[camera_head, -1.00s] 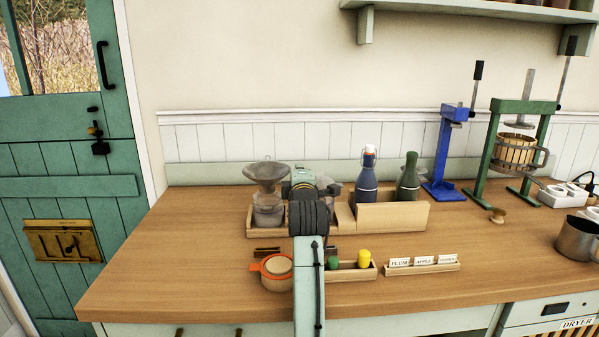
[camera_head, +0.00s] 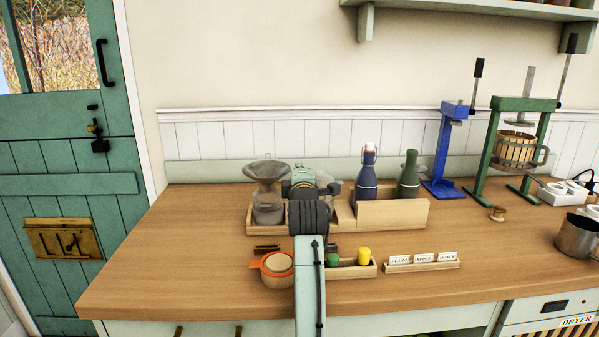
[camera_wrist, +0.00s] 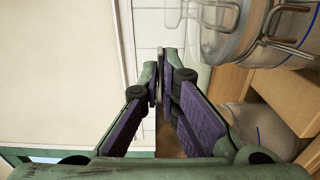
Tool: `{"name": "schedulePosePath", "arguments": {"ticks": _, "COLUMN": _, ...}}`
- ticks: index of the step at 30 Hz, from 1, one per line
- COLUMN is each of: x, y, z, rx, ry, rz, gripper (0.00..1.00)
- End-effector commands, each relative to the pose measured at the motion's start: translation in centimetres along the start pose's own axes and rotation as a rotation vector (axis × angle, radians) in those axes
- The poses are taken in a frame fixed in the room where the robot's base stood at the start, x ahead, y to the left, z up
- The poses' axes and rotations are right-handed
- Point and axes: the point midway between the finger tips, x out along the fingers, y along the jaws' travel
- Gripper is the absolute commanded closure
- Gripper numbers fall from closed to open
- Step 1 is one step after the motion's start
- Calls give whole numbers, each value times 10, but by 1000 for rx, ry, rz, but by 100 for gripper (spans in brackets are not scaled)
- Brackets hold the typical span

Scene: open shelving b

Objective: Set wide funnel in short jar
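The wide grey funnel (camera_head: 265,171) stands cone up over the left glass jar (camera_head: 268,211) in the head view. Its narrow end meets the jar's mouth, but I cannot tell how deep it sits. My arm hides my gripper in the head view, just right of that jar. A glass jar with wire clips (camera_wrist: 245,35) is at the upper right there, and another glass jar (camera_wrist: 270,128) at the lower right. The funnel cannot be made out there.
The jars stand in a wooden rack (camera_head: 252,230). An orange-rimmed round item (camera_head: 277,265) and a small tray (camera_head: 350,273) lie in front. The left countertop is clear.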

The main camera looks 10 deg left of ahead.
Motion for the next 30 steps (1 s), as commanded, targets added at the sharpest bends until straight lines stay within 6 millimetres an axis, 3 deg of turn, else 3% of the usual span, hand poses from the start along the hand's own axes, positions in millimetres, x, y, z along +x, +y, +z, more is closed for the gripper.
{"name": "schedulePosePath", "arguments": {"ticks": 30, "x": 0, "y": -13, "z": 0, "rx": 1, "ry": 0, "rz": 0, "gripper": 100}}
